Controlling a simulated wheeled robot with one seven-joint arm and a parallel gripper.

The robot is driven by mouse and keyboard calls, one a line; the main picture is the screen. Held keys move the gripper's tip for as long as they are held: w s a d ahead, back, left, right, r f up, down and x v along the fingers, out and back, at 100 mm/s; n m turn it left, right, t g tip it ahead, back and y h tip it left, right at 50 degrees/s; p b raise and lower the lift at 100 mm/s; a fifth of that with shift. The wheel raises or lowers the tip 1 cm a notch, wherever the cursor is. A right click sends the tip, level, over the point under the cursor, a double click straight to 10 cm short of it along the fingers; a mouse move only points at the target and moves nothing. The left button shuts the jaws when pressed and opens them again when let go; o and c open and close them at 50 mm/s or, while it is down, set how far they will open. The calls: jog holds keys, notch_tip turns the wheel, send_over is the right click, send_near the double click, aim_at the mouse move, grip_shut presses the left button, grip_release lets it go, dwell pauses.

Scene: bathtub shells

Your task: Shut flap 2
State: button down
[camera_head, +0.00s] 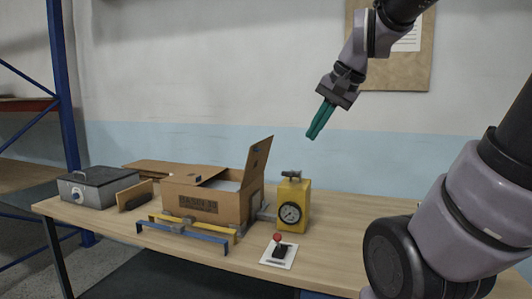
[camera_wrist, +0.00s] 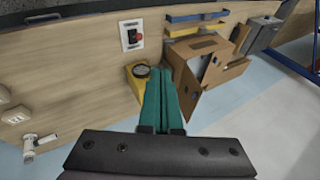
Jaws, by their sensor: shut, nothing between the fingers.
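An open cardboard box (camera_head: 205,205) stands on the table, a printed label on its front. One flap (camera_head: 257,160) stands up at its right side, leaning outward, with a small dark mark. Another flap (camera_head: 150,167) extends to the back left. I cannot read which flap is number 2. My gripper (camera_head: 312,136) is shut and empty, in the air above and to the right of the box, clear of it.
A yellow gauge block (camera_head: 294,203) stands close right of the box. A red-knobbed switch on a white plate (camera_head: 279,253) lies in front. Yellow and blue bars (camera_head: 185,230) lie before the box. A grey case (camera_head: 98,187) stands at left.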

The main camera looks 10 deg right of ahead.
jog(key=w+d+f+m+y, duration=0.25)
jog(key=w+m, duration=0.35)
jog(key=w, duration=0.4)
jog(key=w+d+f+m+y, duration=0.25)
jog(key=w+m, duration=0.25)
jog(key=w, duration=0.6)
jog(key=w+d+f+m+y, duration=0.25)
jog(key=w+m, duration=0.35)
jog(key=w, duration=0.4)
jog(key=w+r+x, duration=0.1)
jog(key=x, duration=1.2)
jog(key=shift+a+r, duration=0.2)
jog(key=shift+a, duration=0.25)
